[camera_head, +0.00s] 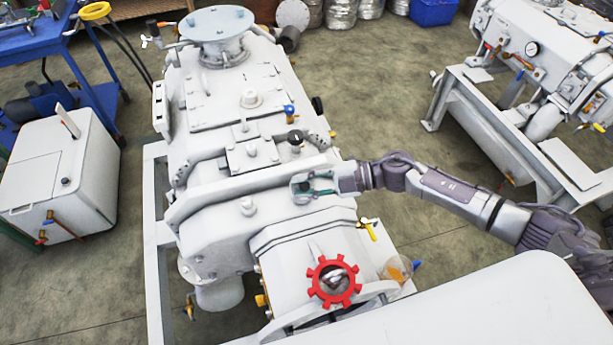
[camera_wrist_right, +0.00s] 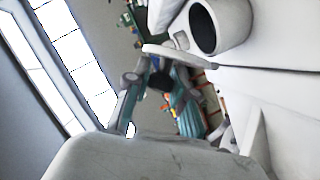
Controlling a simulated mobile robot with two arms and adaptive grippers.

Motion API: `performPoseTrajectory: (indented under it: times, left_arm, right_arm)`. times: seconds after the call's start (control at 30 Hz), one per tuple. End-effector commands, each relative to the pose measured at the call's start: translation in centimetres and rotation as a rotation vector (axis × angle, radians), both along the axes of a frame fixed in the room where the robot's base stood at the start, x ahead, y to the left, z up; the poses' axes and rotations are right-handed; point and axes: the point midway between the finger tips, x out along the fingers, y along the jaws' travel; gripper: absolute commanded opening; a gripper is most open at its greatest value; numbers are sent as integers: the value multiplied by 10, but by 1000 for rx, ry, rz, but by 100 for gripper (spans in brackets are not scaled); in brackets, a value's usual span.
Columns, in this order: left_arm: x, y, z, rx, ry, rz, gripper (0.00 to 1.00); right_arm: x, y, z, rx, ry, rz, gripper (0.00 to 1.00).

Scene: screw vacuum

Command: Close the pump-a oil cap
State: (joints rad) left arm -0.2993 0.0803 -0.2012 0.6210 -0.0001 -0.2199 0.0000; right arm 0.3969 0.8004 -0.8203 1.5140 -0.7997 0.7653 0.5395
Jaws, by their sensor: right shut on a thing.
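The white pump (camera_head: 235,95) stands in the middle of the head view. My right gripper (camera_head: 300,187) reaches in from the right and lies low over the pump's top. In the right wrist view its teal fingers (camera_wrist_right: 160,72) are closed at the edge of a flat pale lid, which looks like the oil cap (camera_wrist_right: 178,53). The cap stands tilted beside a round port (camera_wrist_right: 205,28) with a dark opening, so it appears open. My left gripper is in neither view.
A red handwheel (camera_head: 334,281) and a yellow-handled valve (camera_head: 368,229) are on the pump's near side. A black knob (camera_head: 295,138) and a blue-handled valve (camera_head: 289,112) rise behind the gripper. A second machine (camera_head: 550,70) stands at the right, across open floor.

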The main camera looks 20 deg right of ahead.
Motion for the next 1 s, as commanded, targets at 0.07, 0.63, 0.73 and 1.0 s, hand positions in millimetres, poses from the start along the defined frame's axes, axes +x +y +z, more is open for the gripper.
performPoseTrajectory:
  times: [0.07,0.63,0.73,1.0]
  left_arm:
    - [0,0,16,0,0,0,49]
    - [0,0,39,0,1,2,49]
    - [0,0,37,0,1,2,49]
    - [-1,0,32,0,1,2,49]
  right_arm:
    - [6,0,6,-5,71,-2,0]
    - [29,1,-11,-22,595,-2,0]
    - [32,1,-14,-24,671,-2,0]
    - [36,1,-20,-29,818,-2,0]
